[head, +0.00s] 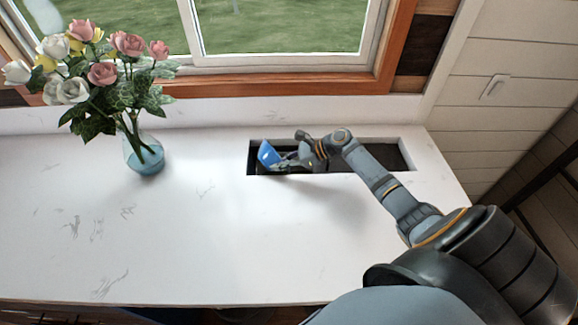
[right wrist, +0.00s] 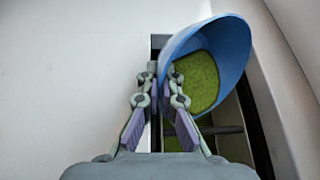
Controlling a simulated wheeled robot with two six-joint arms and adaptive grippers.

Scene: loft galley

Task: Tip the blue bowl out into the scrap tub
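The blue bowl (head: 268,154) is tilted on its side over the left end of a dark rectangular opening in the white counter. My right gripper (head: 291,159) is beside it, shut on its rim. In the right wrist view the bowl (right wrist: 234,48) is held at the fingertips (right wrist: 160,78), its open side partly facing the camera. A green patch (right wrist: 198,80) shows inside the bowl; I cannot tell if it is contents or lining. More green shows below, between the fingers. The scrap tub is not clearly visible; the opening's inside is mostly hidden. My left gripper is not in view.
The cutout (head: 402,152) lies near the back of the counter (head: 200,230), below a window. A glass vase (head: 145,155) of flowers stands to the left. The counter's front and middle are clear. A panelled wall (head: 510,95) is at the right.

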